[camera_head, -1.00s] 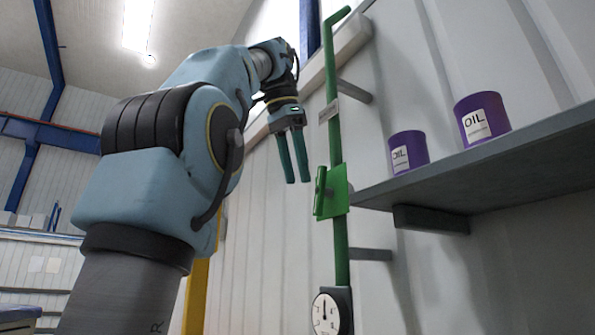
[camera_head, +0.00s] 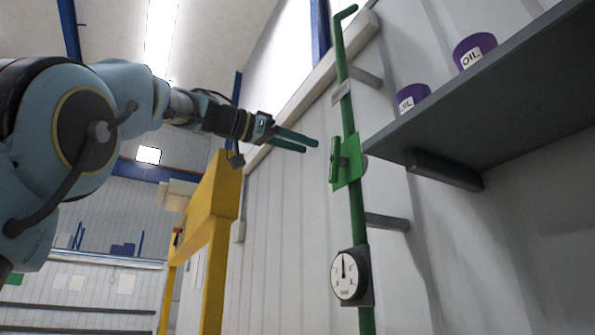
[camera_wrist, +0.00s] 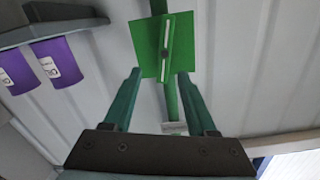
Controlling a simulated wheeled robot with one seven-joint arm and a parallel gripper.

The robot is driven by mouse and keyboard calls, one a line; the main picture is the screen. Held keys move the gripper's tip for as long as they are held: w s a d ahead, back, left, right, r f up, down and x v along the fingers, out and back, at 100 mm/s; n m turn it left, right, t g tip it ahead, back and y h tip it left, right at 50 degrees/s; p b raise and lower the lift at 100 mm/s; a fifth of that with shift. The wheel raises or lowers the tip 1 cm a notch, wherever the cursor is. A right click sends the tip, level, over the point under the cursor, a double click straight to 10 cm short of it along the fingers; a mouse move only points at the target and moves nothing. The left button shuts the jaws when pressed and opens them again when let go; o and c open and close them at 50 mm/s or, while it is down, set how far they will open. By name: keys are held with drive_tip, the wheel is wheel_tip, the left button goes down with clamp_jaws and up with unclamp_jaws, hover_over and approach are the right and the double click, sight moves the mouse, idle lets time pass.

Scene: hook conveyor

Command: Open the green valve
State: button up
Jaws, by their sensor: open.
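The green valve (camera_head: 346,160) is a square green plate with a bar handle, on a green vertical pipe (camera_head: 358,215) along the white wall. In the head view the handle stands about upright, in line with the pipe. My gripper (camera_head: 311,146) is open and empty, to the left of the valve, its fingers pointing toward it with a gap between. In the wrist view the valve plate and its handle (camera_wrist: 166,45) lie ahead, beyond and between the fingertips of my gripper (camera_wrist: 160,76). Nothing hides the handle.
A grey shelf (camera_head: 480,105) with two purple oil cans (camera_head: 474,50) juts out right of the valve. A round gauge (camera_head: 349,275) sits below on the pipe. Wall brackets (camera_head: 387,221) hold the pipe. A yellow frame (camera_head: 213,215) stands at left.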

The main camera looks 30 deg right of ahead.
sight(332, 154)
drive_tip(key=d+p, duration=0.2)
drive_tip(key=d, duration=0.2)
drive_tip(key=d+p, duration=0.2)
drive_tip(key=d, duration=0.3)
drive_tip(key=shift+w+d+r, duration=0.15)
drive_tip(key=shift+d+r, duration=0.05)
drive_tip(key=shift+d, duration=0.4)
drive_tip(key=shift+f, duration=0.1)
clamp_jaws()
